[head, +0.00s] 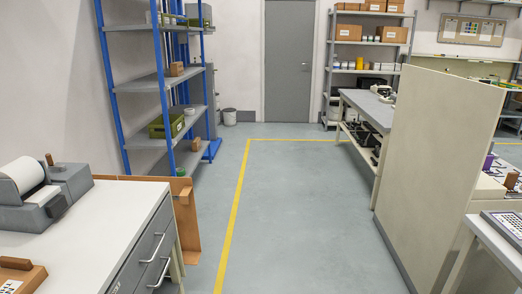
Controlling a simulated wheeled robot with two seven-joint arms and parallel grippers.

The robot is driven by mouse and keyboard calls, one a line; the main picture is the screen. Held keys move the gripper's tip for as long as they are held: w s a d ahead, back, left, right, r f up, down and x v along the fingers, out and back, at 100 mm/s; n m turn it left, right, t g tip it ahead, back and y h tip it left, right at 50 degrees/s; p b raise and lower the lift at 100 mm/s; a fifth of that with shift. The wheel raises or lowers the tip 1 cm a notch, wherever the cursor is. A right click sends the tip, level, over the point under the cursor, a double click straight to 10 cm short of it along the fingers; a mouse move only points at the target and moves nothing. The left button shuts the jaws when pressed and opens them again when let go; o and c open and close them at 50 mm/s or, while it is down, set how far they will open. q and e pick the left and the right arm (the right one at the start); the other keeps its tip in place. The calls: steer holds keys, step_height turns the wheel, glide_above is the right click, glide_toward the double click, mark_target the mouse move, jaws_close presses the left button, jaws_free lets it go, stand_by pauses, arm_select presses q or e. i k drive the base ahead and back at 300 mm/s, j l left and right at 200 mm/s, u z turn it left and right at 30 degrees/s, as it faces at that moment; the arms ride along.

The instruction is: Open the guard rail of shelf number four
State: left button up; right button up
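A shelf unit with blue posts and grey boards (140,84) stands along the left wall. A second, grey metal shelf unit (330,64) stands against the back wall at the right of the door. I cannot make out a number or a guard rail on either unit. Neither of my grippers is in view.
A white-topped desk with grey drawers (118,218) fills the lower left, with a label printer (62,188) on it. A brown panel (188,235) stands behind the desk. A beige partition (436,150) blocks the right. The grey floor (300,220) between is clear, with a yellow line.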

mark_target(162, 15)
steer(key=i, duration=1.4)
steer(key=i+l+u, duration=0.1)
steer(key=i+u, duration=0.25)
steer(key=i, duration=0.25)
steer(key=i+l+u, duration=0.4)
steer(key=i, duration=0.2)
steer(key=i+l+u, duration=0.35)
steer(key=i, duration=0.7)
